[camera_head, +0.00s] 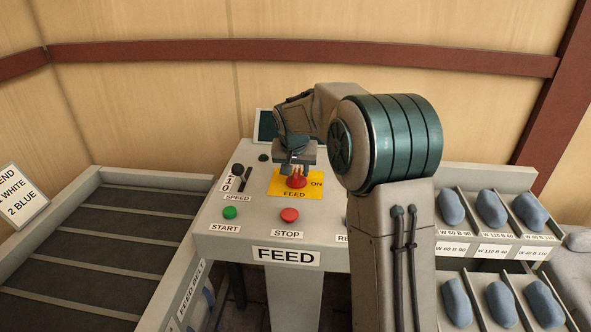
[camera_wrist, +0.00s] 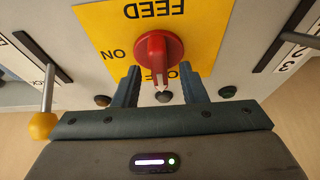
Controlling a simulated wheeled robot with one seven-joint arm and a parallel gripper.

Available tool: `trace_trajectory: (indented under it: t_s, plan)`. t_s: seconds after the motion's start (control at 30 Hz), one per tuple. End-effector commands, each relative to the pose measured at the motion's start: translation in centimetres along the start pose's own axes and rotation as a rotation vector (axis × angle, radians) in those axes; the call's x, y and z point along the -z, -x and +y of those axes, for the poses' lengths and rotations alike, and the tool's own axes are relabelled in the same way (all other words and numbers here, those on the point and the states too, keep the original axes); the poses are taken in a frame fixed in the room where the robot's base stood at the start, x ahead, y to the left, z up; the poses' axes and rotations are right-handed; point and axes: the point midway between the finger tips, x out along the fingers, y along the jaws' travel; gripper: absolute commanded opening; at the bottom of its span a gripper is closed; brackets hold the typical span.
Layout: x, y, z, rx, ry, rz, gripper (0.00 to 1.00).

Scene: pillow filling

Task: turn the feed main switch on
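The feed main switch is a red rotary knob (camera_head: 296,181) on a yellow plate (camera_head: 277,191) marked FEED and ON. In the wrist view the knob (camera_wrist: 157,53) appears upside down, with ON to its left and a partly hidden OFF label below it. The knob's grip end points down in that view, toward the OFF label. My gripper (camera_head: 297,160) is above the knob in the head view. In the wrist view the gripper (camera_wrist: 160,74) is open, one finger on each side of the knob's lower end, with visible gaps. Contact with the knob is not visible.
The panel carries a green START button (camera_head: 230,213), a red STOP button (camera_head: 289,215) and a SPEED lever (camera_head: 244,178). A yellow-tipped lever (camera_wrist: 43,124) shows in the wrist view. Trays with blue-grey pieces (camera_head: 491,208) stand at right; a dark conveyor (camera_head: 100,255) lies at left.

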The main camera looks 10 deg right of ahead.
Motion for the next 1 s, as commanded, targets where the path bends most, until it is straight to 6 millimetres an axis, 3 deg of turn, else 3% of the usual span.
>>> trace_trajectory:
  t_s: [0.4, 0.57, 1.0]
  plan:
    - [-0.02, -1.01, 0.04, 0.000, -0.001, 0.000, 0.38]
    - [-0.02, -0.98, 0.04, 0.000, -0.001, 0.000, 0.00]
    - [-0.12, -1.09, -0.24, -0.022, -0.056, 0.001, 0.00]
